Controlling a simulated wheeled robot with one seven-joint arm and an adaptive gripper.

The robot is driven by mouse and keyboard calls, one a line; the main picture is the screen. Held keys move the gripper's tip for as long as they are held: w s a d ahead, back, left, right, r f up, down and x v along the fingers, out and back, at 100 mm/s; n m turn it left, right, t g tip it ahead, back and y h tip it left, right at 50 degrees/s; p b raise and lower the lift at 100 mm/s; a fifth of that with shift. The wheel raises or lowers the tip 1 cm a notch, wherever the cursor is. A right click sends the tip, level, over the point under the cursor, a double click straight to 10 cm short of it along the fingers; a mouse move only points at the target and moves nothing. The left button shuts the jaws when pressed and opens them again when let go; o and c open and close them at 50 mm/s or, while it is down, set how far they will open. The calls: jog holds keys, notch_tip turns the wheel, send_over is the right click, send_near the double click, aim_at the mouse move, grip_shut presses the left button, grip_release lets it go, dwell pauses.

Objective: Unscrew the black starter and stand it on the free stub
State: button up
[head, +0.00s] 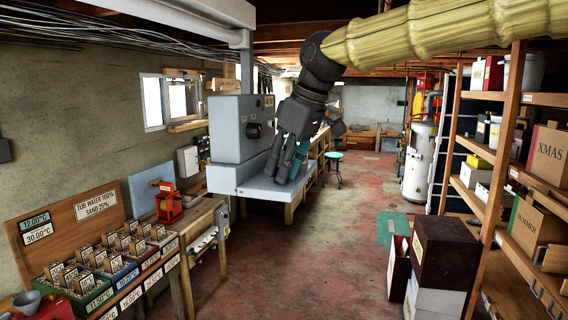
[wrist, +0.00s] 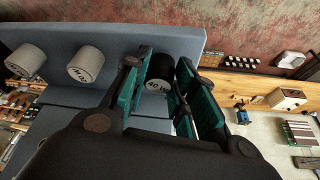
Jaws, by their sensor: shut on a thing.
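My gripper (head: 288,160) has teal finger pads and is over the shelf of a grey cabinet in the head view. Two pale grey cylinders (wrist: 85,65) (wrist: 28,60) with dark lettering stand apart to the left on the grey surface. I cannot make out a free stub in either view.
The grey cabinet (head: 232,125) has a dark round fitting (head: 254,130) on its front. Its shelf (head: 245,183) juts out below. A wooden bench with boxed cards (head: 100,260) is at left. Shelving (head: 490,180) and stacked boxes (head: 440,250) stand at right. The middle floor is open.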

dwell(0.3)
jog(key=shift+f, duration=0.35)
jog(key=o, duration=1.1)
jog(key=shift+d, duration=0.1)
